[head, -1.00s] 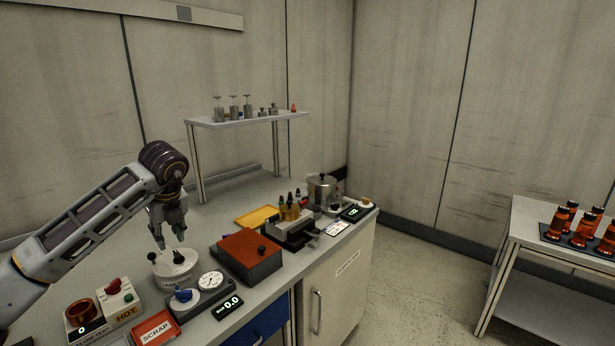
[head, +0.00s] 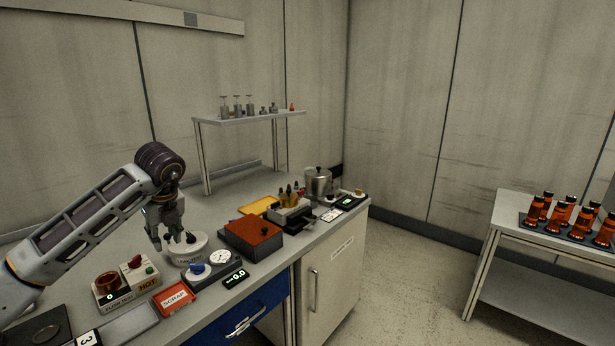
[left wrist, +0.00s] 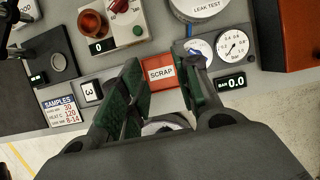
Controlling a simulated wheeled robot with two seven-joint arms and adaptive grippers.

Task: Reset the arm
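My left arm comes in from the left in the head view. Its gripper (head: 166,238) hangs fingers-down above the bench, just left of the white leak test pot (head: 188,250). In the left wrist view the two green-padded fingers (left wrist: 165,85) stand apart, with nothing seen held between them. The red SCRAP tray (left wrist: 161,72) shows in the gap beyond them. A pale rounded thing low between the fingers is mostly hidden and I cannot tell what it is. My right gripper is not in view.
The gauge box (head: 211,266), a red-topped box (head: 252,236) and the flow-test unit (head: 125,284) stand close around the gripper. A shelf (head: 250,118) rises behind. A side table (head: 515,245) with several orange bottles stands right, across open floor.

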